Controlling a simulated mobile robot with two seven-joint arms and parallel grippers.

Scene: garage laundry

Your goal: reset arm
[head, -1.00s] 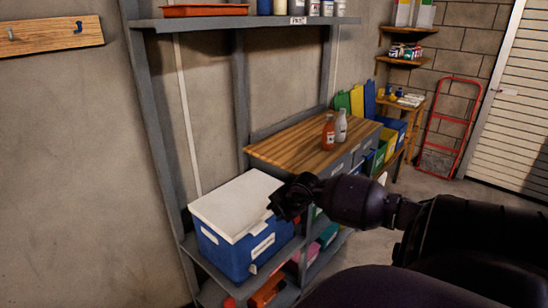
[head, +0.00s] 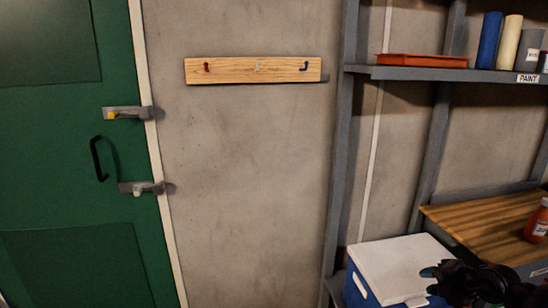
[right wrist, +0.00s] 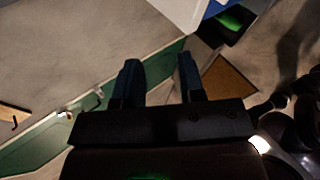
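My right gripper (head: 452,280) is at the lower right of the head view, in front of the white-lidded blue cooler (head: 395,268). In the right wrist view its two fingers (right wrist: 160,82) stand apart with nothing between them, so it is open and empty. The cooler's edge shows at the top of the right wrist view (right wrist: 185,10). My left gripper is in neither view.
A green door (head: 60,200) with a black handle and two latches is at the left. A wooden hook rail (head: 235,72) hangs on the bare wall. A grey shelf (head: 425,73) holds a red-orange tray (head: 420,60). A red bottle (head: 537,222) stands on the wooden worktop (head: 480,220).

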